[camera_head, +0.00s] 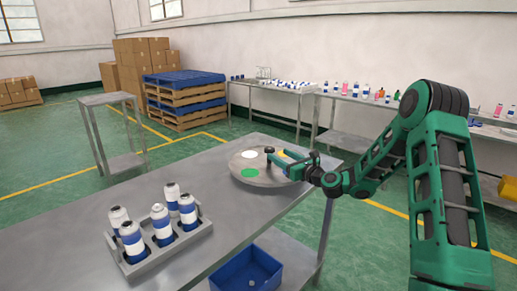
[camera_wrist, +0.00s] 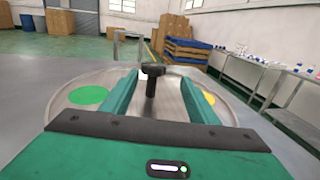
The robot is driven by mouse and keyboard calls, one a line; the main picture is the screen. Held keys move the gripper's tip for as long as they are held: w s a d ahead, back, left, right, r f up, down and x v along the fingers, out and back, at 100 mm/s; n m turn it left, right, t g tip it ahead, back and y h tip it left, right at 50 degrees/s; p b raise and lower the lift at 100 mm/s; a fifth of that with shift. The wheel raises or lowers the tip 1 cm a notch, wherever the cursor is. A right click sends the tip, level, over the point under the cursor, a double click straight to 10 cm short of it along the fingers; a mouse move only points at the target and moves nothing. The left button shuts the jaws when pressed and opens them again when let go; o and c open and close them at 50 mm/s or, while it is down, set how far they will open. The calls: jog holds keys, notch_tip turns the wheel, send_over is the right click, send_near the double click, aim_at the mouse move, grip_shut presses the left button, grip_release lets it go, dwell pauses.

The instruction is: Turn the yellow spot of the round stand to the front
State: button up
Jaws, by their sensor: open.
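The round stand (camera_head: 262,181) is a grey disc on the metal table. It carries a green spot (camera_head: 250,173) at the front left and a white spot (camera_head: 249,154) at the back left. The yellow spot (camera_head: 283,153) is at the back right, partly hidden by my gripper (camera_head: 276,159). In the wrist view the yellow spot (camera_wrist: 208,97) is right of my gripper (camera_wrist: 158,82) and the green spot (camera_wrist: 88,95) is left. A dark T-shaped handle (camera_wrist: 152,78) stands up from the disc between my open fingers. I cannot tell whether they touch it.
A grey rack (camera_head: 160,255) with several blue-and-white cans stands at the table's front left. A blue bin (camera_head: 248,272) sits below the table's right edge. Side tables (camera_head: 270,88) with bottles line the back wall. The tabletop between rack and stand is clear.

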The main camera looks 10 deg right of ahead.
send_over(263, 158)
jog(key=shift+s, duration=0.2)
dwell(0.3)
